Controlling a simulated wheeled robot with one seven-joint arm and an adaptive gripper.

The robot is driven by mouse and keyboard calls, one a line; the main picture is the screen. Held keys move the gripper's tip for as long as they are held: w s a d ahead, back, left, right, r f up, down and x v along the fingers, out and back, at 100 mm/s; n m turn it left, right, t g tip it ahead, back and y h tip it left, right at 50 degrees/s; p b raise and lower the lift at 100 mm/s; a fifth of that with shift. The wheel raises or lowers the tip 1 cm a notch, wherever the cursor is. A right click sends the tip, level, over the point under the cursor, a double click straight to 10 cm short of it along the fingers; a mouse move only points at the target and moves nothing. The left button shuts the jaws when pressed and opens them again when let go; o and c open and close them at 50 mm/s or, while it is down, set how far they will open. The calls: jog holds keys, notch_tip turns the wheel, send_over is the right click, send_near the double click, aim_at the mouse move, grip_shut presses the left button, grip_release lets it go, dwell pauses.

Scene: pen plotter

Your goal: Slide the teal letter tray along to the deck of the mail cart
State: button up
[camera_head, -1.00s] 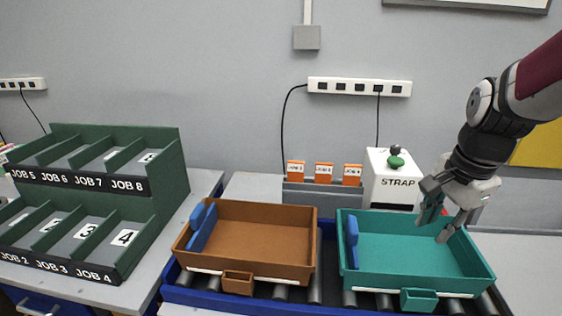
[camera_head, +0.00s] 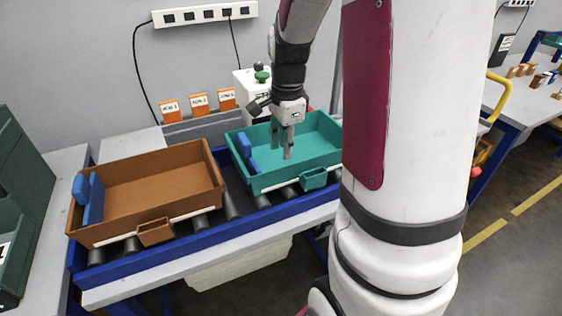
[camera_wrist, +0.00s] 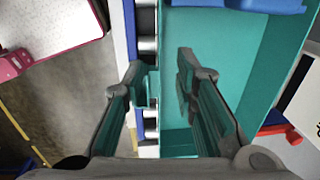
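The teal letter tray (camera_head: 315,135) sits on the roller conveyor (camera_head: 232,197), right of the brown tray (camera_head: 160,180). It has a blue divider (camera_head: 246,152) at its left end and a small front pocket (camera_head: 314,179). My gripper (camera_head: 282,153) points down over the teal tray, its fingers spread and empty. In the wrist view the fingers of my gripper (camera_wrist: 160,72) stand apart on either side of the front wall of the tray (camera_wrist: 225,50); contact cannot be told. I cannot make out the mail cart for sure; a yellow rail (camera_head: 496,92) shows at right, partly hidden by my column.
A grey holder with orange job cards (camera_head: 198,105) and a white strap box (camera_head: 250,88) stand behind the trays. A green sorting rack (camera_head: 18,180) is at far left. Another bench (camera_head: 515,100) stands at right, with floor between.

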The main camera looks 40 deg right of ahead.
aim_at(281, 187)
jog(key=f, duration=0.8)
jog(key=w+f+b, duration=0.1)
jog(key=f, duration=0.4)
jog(key=shift+d, duration=0.2)
grip_shut()
